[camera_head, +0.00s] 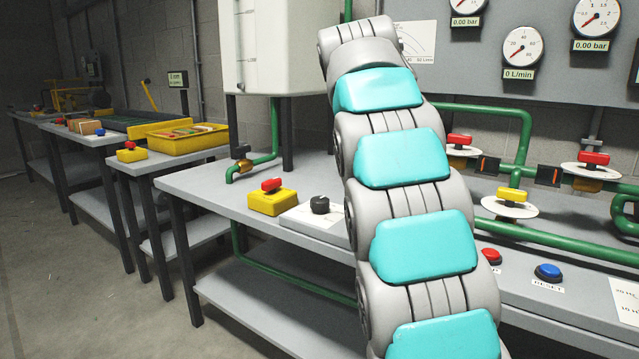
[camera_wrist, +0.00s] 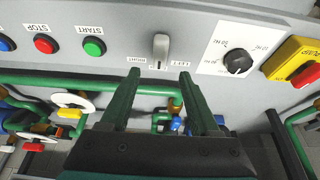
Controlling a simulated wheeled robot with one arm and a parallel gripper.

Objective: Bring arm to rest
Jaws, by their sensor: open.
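My gripper (camera_wrist: 158,80) shows in the wrist view with its two dark green fingers spread apart and nothing between them. Its fingers point toward the grey panel front, where a light grey lever switch (camera_wrist: 160,50) stands just beyond the fingertips between LEFT and RIGHT labels; I cannot tell whether they touch it. In the head view my grey and turquoise arm (camera_head: 402,158) rises through the middle, bent at the top, and my gripper is not visible there.
Around the lever are a green START button (camera_wrist: 94,47), a red STOP button (camera_wrist: 45,43), a black knob (camera_wrist: 237,62) and a yellow box with a red switch (camera_wrist: 305,74). Green pipes (camera_head: 527,140) with valves run along the bench (camera_head: 215,190). Open floor (camera_head: 70,290) lies left.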

